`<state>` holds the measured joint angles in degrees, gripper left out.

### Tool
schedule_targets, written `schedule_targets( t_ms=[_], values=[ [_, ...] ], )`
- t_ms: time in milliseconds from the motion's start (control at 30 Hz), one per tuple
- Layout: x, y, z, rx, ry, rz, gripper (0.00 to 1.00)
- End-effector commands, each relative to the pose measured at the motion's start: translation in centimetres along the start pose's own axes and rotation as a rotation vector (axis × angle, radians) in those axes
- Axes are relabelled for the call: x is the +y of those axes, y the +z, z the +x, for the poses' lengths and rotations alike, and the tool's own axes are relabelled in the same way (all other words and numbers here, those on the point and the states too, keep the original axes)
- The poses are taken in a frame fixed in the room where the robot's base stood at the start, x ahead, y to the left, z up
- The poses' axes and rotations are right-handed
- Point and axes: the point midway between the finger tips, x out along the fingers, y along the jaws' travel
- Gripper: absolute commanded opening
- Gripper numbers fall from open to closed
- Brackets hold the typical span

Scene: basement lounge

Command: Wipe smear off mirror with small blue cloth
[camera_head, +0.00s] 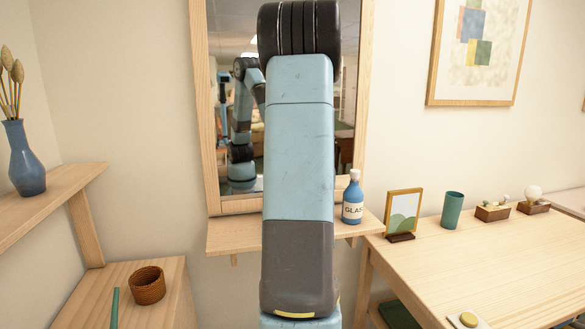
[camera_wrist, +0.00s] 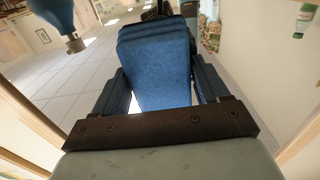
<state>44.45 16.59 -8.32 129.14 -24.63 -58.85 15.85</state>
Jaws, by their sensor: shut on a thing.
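The mirror (camera_head: 347,100) stands in a pale wooden frame (camera_head: 199,110) against the wall, its middle hidden behind my arm. In the wrist view, the mirror glass (camera_wrist: 75,75) reflects the room, with frame edges at both sides. My gripper (camera_wrist: 160,88) is shut on the small blue cloth (camera_wrist: 155,65), a folded, thick-looking pad between the two fingers. The cloth faces the mirror; I cannot tell whether it touches the glass. My arm hides the gripper and cloth in the head view. I cannot make out a smear in either view.
A blue bottle labelled GLAS (camera_head: 353,197) stands on the shelf (camera_head: 232,235) below the mirror, close to my arm. A picture frame (camera_head: 403,213) and green cup (camera_head: 452,210) stand on the desk (camera_head: 480,265) at right. A vase (camera_head: 25,160) and woven basket (camera_head: 147,285) are at left.

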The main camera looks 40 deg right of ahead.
Motion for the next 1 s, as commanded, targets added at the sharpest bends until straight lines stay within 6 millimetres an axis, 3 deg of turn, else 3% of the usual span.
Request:
schedule_targets(
  t_ms=[433,467,633,667,1000],
  values=[
    [-2.6,-0.1,0.4,0.002,-0.008,0.000,0.50],
    [-2.8,-0.1,0.5,0.003,-0.008,0.000,0.46],
    [-4.0,-0.1,0.6,0.003,-0.010,0.000,0.47],
    [-4.2,-0.1,0.6,0.003,-0.010,0.000,0.41],
    [-5.5,-0.1,0.5,0.003,-0.011,0.000,0.41]
  ],
)
